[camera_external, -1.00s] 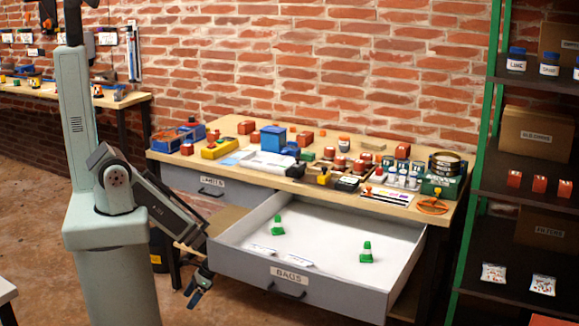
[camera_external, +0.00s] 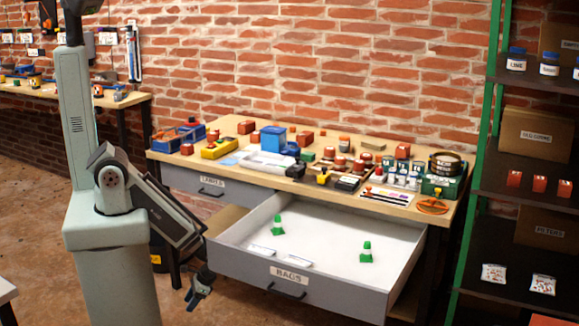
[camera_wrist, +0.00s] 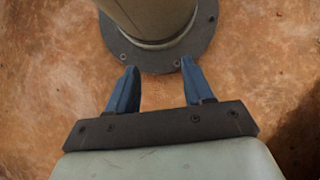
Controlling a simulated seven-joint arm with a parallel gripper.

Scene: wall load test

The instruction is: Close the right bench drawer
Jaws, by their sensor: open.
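The right bench drawer (camera_external: 300,292), labelled BAGS, is pulled far out from the bench. It has a grey front with a dark handle (camera_external: 286,291) and a white inside. Two green objects (camera_external: 366,254) and two small white labels (camera_external: 262,250) lie in it. My gripper (camera_external: 196,296) hangs low, left of the drawer front and apart from it, pointing down. In the wrist view its two blue fingers (camera_wrist: 155,88) are spread with nothing between them. The drawer does not show in the wrist view.
The left drawer (camera_external: 211,187), labelled LABELS, looks shut. The bench top (camera_external: 225,152) is crowded with boxes, tools and jars. A shelf rack (camera_external: 480,170) stands close on the right. Floor (camera_external: 235,310) is clear before the drawer front.

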